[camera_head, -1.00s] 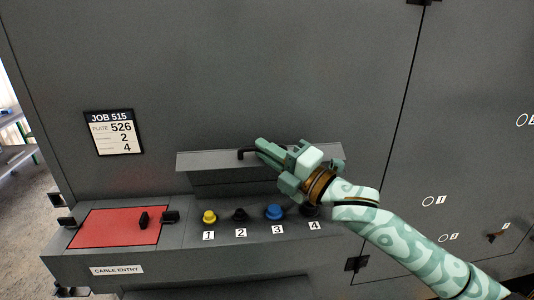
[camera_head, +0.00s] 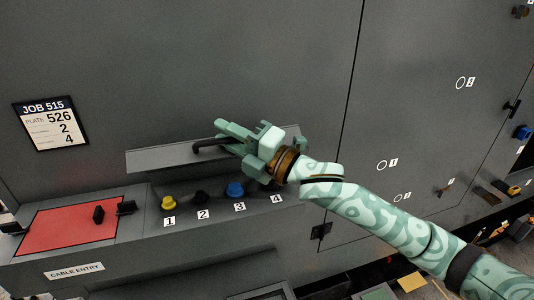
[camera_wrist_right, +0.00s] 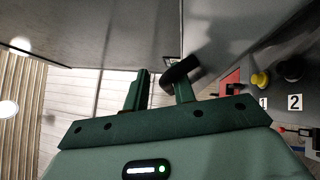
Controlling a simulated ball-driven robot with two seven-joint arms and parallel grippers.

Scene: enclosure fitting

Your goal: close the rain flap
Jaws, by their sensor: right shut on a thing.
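The rain flap (camera_head: 160,158) is a long grey hinged panel on the cabinet front, above the row of knobs. It sticks out at a slant over a recess. Its black bar handle (camera_head: 206,144) is on the flap's face. My right gripper (camera_head: 225,138) is shut on the handle, its fingers pointing left and partly covering it. In the right wrist view, the dark handle (camera_wrist_right: 181,70) shows at the fingertips. My right gripper and wrist hide the flap's right part. My left gripper is not in view.
Below the flap, a ledge carries a yellow knob (camera_head: 168,203), black knob (camera_head: 202,197) and blue knob (camera_head: 236,189). A red panel (camera_head: 68,225) with black latches lies to the left. A job plate (camera_head: 50,123) hangs above it. The cabinet face above the flap is clear.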

